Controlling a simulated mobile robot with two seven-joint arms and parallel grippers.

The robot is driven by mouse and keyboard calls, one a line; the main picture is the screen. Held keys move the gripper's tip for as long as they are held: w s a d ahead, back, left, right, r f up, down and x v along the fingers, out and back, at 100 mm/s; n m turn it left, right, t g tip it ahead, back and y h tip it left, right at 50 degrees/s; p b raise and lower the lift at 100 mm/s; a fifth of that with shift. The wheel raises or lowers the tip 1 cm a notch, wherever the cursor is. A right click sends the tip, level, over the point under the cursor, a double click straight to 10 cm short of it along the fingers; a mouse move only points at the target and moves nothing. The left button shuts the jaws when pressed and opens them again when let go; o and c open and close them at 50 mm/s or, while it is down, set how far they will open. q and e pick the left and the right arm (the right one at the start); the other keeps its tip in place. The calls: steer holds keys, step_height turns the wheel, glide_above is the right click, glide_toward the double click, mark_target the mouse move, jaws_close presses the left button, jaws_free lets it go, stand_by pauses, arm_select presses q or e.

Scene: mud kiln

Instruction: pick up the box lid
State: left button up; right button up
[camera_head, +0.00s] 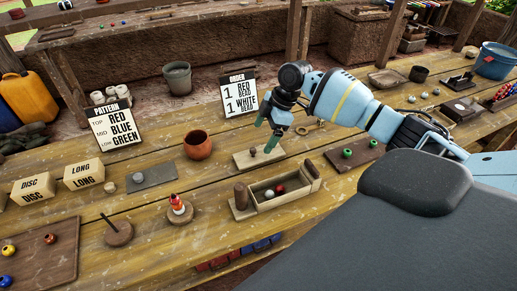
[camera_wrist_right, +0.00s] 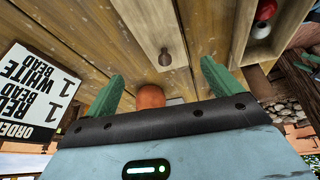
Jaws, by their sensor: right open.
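The box lid (camera_head: 243,161) is a flat pale wooden board with a small dark knob, lying on the table behind the open box. It also shows in the right wrist view (camera_wrist_right: 148,22), with its knob (camera_wrist_right: 165,57) near the line between the fingers. My right gripper (camera_head: 268,134) is open and empty above the lid, its green fingers pointing down and apart from it. The open wooden box (camera_head: 297,199) holds a red bead and a white bead; it also shows in the wrist view (camera_wrist_right: 267,47). My left gripper is not in view.
A terracotta pot (camera_head: 198,145) stands left of the lid. The order sign (camera_head: 239,95) stands behind it. A dark wooden block (camera_head: 241,196) stands at the box's left end. A dark tray with green beads (camera_head: 353,154) lies to the right.

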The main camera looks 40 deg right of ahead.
mark_target(255, 153)
steer(key=shift+s+a+f, duration=0.1)
steer(key=shift+a, duration=0.05)
steer(key=shift+x, duration=0.8)
steer(key=shift+a+f, duration=0.15)
steer(key=shift+f, duration=0.2)
steer(key=shift+a+f, duration=0.2)
steer(key=shift+f, duration=0.2)
steer(key=x, duration=0.4)
steer(key=shift+f, duration=0.15)
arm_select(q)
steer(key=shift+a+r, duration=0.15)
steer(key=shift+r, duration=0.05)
arm_select(e)
steer(key=c, duration=1)
arm_select(q)
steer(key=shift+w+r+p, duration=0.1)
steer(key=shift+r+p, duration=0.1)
steer(key=shift+p, duration=0.1)
arm_select(e)
steer(key=shift+r, duration=5.05)
steer(key=shift+c, duration=0.3)
